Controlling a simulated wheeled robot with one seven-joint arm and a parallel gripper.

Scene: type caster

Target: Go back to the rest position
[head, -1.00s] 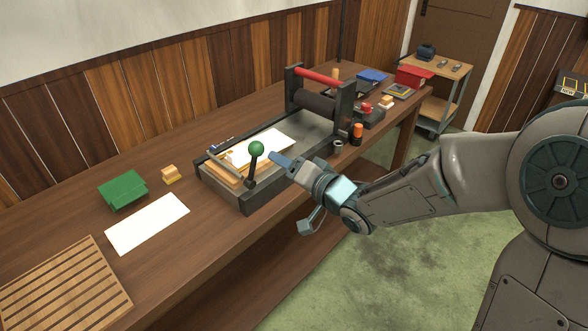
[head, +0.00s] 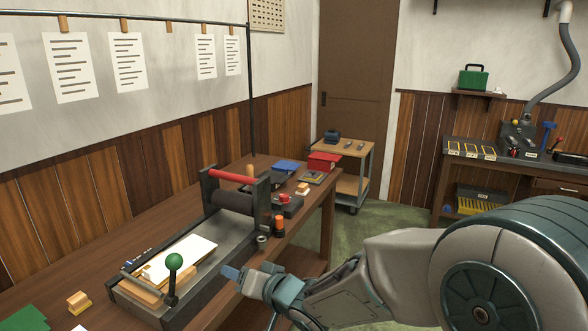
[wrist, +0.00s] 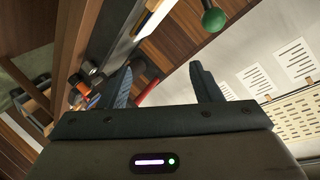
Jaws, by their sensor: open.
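My gripper (head: 236,275) is at the front edge of the wooden table, just right of the press bed, in the head view. In the wrist view its two dark fingers (wrist: 165,85) stand apart with nothing between them. The press (head: 200,262) has a lever with a green ball knob (head: 174,261) at its near end. The knob also shows in the wrist view (wrist: 213,20), beyond the fingers and apart from them. A white sheet (head: 185,255) lies on the press bed. A dark roller with a red bar (head: 232,176) stands across the press.
Orange-capped bottle (head: 279,227), red stamp and blue and red boxes stand on the table's far end. A small cart (head: 350,160) stands beyond it by the brown door. A workbench (head: 480,160) is at the right. Green floor between is open. Paper sheets hang from a rail.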

